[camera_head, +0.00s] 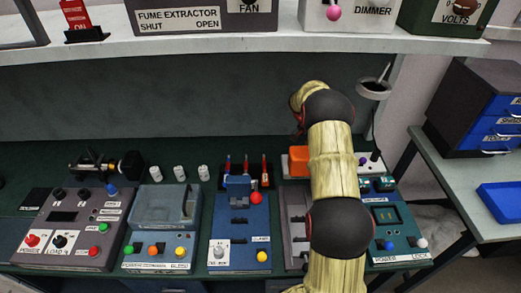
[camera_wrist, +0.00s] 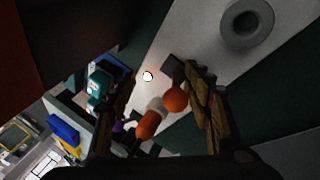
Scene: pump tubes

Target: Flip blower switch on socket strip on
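In the wrist view, a long pale strip (camera_wrist: 190,55) runs diagonally, with a grey round ring (camera_wrist: 247,22) at its upper right. I cannot read a blower label, so I cannot confirm that this is the socket strip. A small white round spot (camera_wrist: 147,76), an orange ball (camera_wrist: 176,99) and an orange-and-white cylinder (camera_wrist: 150,120) show around my gripper (camera_wrist: 160,90). Its two fingers stand apart, with no object clearly held. In the head view, an orange block (camera_head: 299,160) lies left of my arm, which hides much of the area behind it; my fingertips are not clear there.
Control boxes stand along the dark green bench: a grey-mauve one (camera_head: 75,228), a teal-grey one (camera_head: 163,207), a blue one (camera_head: 240,232) and a teal one (camera_head: 392,218). A white shelf (camera_head: 200,47) overhangs the back. Blue drawers (camera_head: 498,125) stand on the right.

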